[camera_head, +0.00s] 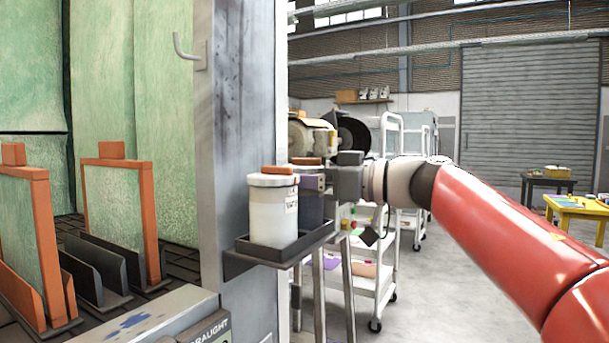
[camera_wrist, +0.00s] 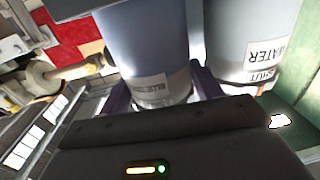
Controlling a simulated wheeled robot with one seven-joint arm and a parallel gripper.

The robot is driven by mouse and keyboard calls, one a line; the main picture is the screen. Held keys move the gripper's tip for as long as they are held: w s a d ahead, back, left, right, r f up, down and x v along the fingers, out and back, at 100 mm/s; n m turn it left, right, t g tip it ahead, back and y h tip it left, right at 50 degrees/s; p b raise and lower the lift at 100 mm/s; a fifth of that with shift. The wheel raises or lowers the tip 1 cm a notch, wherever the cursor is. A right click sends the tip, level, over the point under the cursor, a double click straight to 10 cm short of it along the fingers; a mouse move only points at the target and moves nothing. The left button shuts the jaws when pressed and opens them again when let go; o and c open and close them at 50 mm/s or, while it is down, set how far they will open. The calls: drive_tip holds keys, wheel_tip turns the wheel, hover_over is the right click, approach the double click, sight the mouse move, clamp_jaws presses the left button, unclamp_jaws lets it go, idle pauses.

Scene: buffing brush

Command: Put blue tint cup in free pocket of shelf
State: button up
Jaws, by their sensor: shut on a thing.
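The blue tint cup (camera_head: 311,208) is a blue-grey cylinder, mostly hidden behind a white cup (camera_head: 272,215) in the head view. My gripper (camera_head: 315,182) reaches in from the right and is shut on the blue tint cup. In the wrist view the cup (camera_wrist: 145,45) stands between the purple fingers (camera_wrist: 162,92), with its label upside down. The shelf (camera_head: 265,252) is a small dark tray on the grey post. The blue cup is over its right part, beside the white cup. I cannot tell whether its base touches the shelf floor.
The white cup, with an orange lid, fills the shelf's left part; its label in the wrist view (camera_wrist: 265,60) reads WATER SHUT. The grey post (camera_head: 235,150) stands close left, with a hook (camera_head: 190,55). A white cart (camera_head: 385,270) stands behind.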

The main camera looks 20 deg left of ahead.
drive_tip(key=shift+f, duration=0.1)
idle(0.3)
drive_tip(key=o, duration=1.2)
